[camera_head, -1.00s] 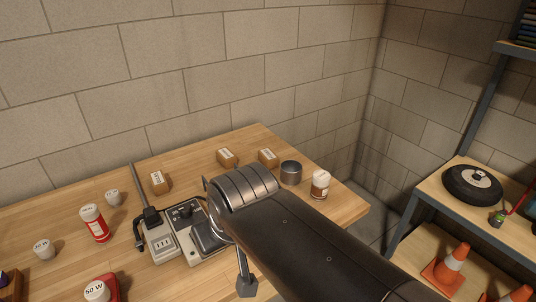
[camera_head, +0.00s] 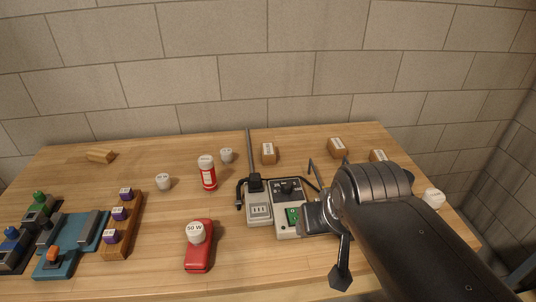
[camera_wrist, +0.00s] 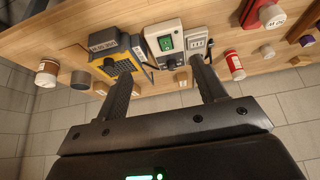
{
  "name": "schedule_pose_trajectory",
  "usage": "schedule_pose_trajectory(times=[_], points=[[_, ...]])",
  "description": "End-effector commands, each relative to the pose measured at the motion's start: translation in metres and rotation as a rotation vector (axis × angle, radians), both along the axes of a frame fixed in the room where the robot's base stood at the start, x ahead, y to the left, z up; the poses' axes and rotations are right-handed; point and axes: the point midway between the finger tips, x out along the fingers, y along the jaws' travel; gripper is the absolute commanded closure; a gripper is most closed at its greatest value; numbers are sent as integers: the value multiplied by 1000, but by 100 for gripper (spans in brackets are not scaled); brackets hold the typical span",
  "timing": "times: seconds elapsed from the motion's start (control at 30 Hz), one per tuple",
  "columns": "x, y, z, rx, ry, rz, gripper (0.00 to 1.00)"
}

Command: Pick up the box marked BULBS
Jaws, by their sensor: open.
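Each has a white label, too small to read, so I cannot tell which is marked BULBS. In the wrist view small boxes show beyond my fingers, one at the left (camera_wrist: 100,88) and one near the middle (camera_wrist: 183,80). My gripper (camera_wrist: 160,66) is open, with nothing held between its fingers. It is over the bench near the grey devices, apart from the boxes.
Grey devices (camera_head: 287,220) with a cable and upright rod stand mid-bench. A red-and-white bottle (camera_head: 208,175), a red 50 W item (camera_head: 198,250), small white-topped jars (camera_head: 163,182) and a wooden rack (camera_head: 122,232) are left. A block wall backs the bench (camera_head: 150,250).

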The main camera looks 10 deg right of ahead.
Motion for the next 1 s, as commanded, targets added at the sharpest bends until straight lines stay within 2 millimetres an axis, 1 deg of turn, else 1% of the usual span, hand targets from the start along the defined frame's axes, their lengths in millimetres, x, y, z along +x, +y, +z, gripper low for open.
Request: schedule_pose_trajectory(times=[0.37, 0.47, 0.73, 0.87, 0.97, 1.0], points=[[0, 0, 0, 0, 0, 0, 36], [0, 0, 0, 0, 0, 0, 28], [2, 0, 1, 0, 1, 0, 27], [18, 0, 9, 2, 6, -1, 27], [44, 1, 19, 5, 14, -3, 27], [56, 1, 23, 5, 17, -4, 27]])
